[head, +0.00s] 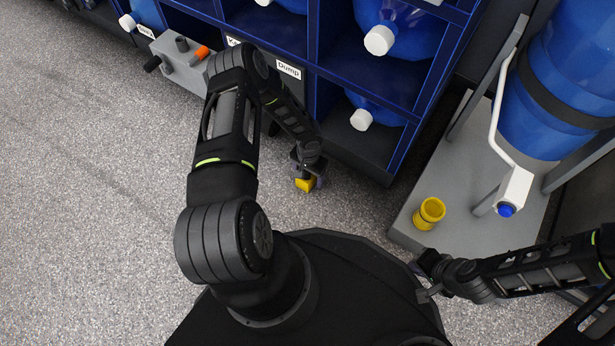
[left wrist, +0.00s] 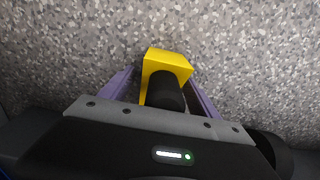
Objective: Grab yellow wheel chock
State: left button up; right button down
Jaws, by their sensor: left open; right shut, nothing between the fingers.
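The yellow wheel chock (head: 305,185) is a small yellow block near the floor, in front of the blue shelf. In the left wrist view the yellow chock (left wrist: 168,64) has a black round part facing me and sits between the two purple fingers. My left gripper (head: 308,181) is at the chock, open, with its fingers on either side; the left wrist view also shows the gripper (left wrist: 160,85). Whether the fingers touch it I cannot tell. My right gripper (head: 424,280) is shut and empty at the lower right, away from the chock.
A blue shelf (head: 345,150) with blue jugs stands behind the chock. A grey box (head: 182,62) stands at upper left. The floor (head: 90,200) at left is clear.

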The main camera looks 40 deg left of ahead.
pick_arm(q)
jog(key=shift+c, duration=0.4)
grip_shut()
dwell(0.5)
